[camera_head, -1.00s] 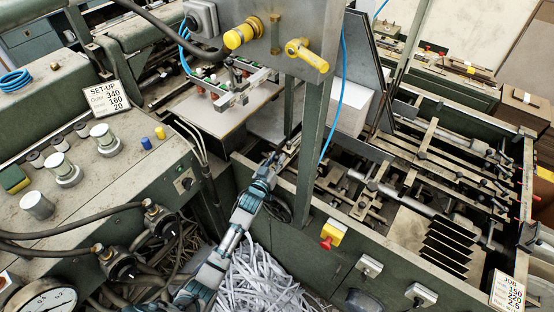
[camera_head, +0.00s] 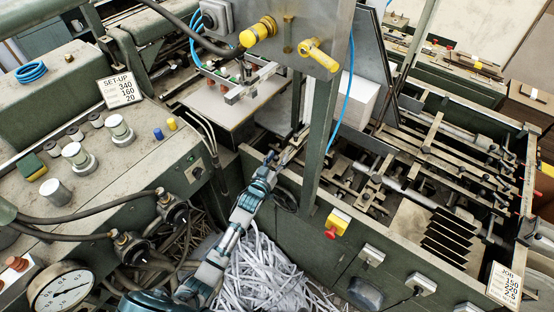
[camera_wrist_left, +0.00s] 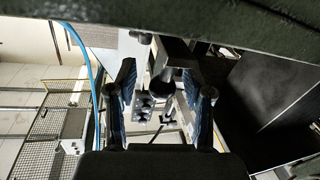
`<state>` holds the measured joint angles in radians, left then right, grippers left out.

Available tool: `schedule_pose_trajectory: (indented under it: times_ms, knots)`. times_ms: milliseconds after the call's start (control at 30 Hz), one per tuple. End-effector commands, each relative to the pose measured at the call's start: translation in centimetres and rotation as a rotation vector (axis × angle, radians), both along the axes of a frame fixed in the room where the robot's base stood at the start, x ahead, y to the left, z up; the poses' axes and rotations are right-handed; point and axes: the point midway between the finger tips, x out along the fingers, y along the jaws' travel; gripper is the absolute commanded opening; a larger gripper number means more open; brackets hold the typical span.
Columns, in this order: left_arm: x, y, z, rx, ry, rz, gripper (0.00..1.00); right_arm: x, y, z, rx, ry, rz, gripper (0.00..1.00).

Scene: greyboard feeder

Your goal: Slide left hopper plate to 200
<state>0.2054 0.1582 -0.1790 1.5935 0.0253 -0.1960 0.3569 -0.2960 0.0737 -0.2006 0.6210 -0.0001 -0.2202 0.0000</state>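My left arm comes up from the bottom in the head view, and its gripper (camera_head: 292,147) reaches over the green side wall of the hopper frame (camera_head: 335,208), left of the green post. In the left wrist view its two blue-lined fingers (camera_wrist_left: 163,106) are apart, with a dark round knob or rod end (camera_wrist_left: 163,86) between them. I cannot tell whether they touch it. I cannot single out the left hopper plate among the bars and rods (camera_head: 375,180), nor read a scale there. The right gripper is not in view.
A green post (camera_head: 320,140) stands just right of my gripper, under a grey box with yellow knobs (camera_head: 317,55). A blue hose (camera_head: 346,95) hangs beside it. A SET-UP card (camera_head: 120,90) reads 340, 160, 20; a JOB card (camera_head: 505,286) stands at the right. Paper strips (camera_head: 265,270) lie below.

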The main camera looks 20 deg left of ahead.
Motion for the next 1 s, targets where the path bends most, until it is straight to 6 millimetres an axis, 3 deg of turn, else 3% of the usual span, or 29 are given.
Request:
schedule_pose_trajectory:
  times_ms: [267, 700, 1000]
  knots:
    - [-1.1, 0.2, -0.2, -0.001, 0.002, 0.000, 0.51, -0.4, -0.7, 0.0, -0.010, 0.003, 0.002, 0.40]
    - [-9.9, 1.1, -0.2, 0.005, 0.003, 0.000, 0.51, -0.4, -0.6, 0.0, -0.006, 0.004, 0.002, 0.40]
    - [-11.6, 1.3, -0.1, 0.004, 0.002, -0.001, 0.51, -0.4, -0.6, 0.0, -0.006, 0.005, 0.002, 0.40]
